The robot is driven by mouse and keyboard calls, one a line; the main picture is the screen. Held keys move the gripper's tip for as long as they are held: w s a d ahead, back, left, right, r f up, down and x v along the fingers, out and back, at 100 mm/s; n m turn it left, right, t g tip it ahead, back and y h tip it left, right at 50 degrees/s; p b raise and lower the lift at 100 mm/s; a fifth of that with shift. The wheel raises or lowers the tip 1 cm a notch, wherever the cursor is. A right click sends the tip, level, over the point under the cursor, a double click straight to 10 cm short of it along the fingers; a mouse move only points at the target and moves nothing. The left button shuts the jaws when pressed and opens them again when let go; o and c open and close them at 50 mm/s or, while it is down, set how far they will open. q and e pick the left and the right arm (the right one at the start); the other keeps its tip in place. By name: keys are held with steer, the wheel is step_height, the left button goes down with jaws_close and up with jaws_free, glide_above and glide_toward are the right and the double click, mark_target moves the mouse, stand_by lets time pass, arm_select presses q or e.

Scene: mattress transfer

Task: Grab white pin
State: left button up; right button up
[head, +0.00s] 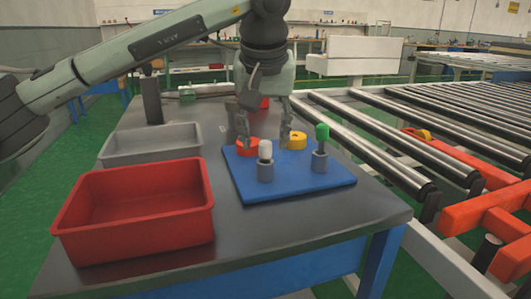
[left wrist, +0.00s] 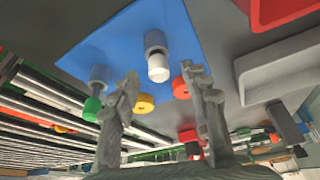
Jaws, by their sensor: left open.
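The white pin (head: 265,150) stands upright in a grey holder (head: 265,173) on the blue board (head: 296,191). It also shows in the left wrist view (left wrist: 158,68), between the two fingertips in the picture. My left gripper (head: 266,137) points down over the board, open, its fingers apart. In the head view the fingers appear behind the pin, one to each side. No contact with the pin shows, and the exact gap in depth is hard to tell. My right gripper is in neither view.
A red ring (head: 248,147) and a yellow ring (head: 297,141) lie near the fingers. A green pin (head: 322,131) stands in another grey holder at right. A red bin (head: 136,239) and a grey bin (head: 150,157) stand left. Roller conveyors (head: 380,135) run along the right.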

mark_target(265, 159)
arm_select(q)
steer(key=x, duration=0.2)
steer(key=shift+w+f, duration=0.2)
steer(key=shift+f, duration=0.1)
steer(key=shift+c, duration=0.3)
jaws_close()
steer(key=shift+d+r, duration=0.1)
